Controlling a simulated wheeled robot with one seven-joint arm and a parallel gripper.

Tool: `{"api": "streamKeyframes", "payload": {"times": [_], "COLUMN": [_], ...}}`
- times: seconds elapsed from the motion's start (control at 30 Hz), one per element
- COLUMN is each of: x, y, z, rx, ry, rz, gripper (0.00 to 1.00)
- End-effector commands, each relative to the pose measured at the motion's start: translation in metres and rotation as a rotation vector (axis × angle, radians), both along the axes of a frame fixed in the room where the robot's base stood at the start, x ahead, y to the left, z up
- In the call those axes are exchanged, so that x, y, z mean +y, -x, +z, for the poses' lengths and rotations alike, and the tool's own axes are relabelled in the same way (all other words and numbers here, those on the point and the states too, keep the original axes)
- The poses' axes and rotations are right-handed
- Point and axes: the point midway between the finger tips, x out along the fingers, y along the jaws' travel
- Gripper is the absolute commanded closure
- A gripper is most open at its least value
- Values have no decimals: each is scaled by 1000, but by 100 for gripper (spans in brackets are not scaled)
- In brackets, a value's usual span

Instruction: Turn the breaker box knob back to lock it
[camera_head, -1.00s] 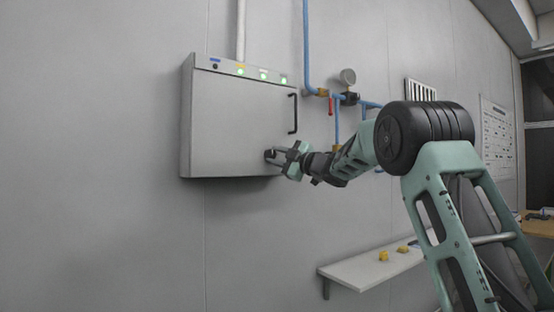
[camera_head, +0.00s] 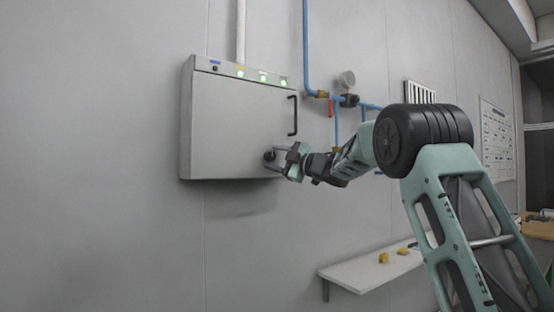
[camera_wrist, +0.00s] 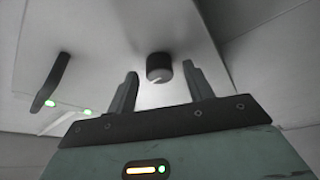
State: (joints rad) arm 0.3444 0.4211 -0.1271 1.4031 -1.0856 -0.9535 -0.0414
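The grey breaker box (camera_head: 230,125) is mounted on the wall with its door closed flat. Its black knob (camera_head: 269,156) is at the lower right of the door. In the wrist view the knob (camera_wrist: 159,67) is round and dark, with a pale pointer mark on its face. My gripper (camera_head: 279,158) is at the knob from the right. In the wrist view my gripper (camera_wrist: 161,78) is open, with the knob in the gap near the fingertips. Space shows on both sides of the knob, and neither finger appears to touch it.
A black door handle (camera_head: 293,115) is above the knob. Green lights (camera_head: 263,76) glow along the box's top strip. Blue pipes (camera_head: 307,45) with a gauge (camera_head: 347,77) run right of the box. A white shelf (camera_head: 365,271) with yellow items is below my arm.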

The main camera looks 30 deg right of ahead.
Motion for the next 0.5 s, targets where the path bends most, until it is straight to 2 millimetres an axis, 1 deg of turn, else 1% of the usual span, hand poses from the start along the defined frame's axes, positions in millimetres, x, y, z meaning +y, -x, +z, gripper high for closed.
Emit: {"api": "streamKeyframes", "payload": {"times": [0.17,0.27,0.5], "x": [-4,-10,-30], "y": [8,23,73], "z": [-3,-7,-19], "rx": [0,0,-1], "ry": [0,0,0], "rz": [-2,-2,-4], "gripper": [48,48,48]}}
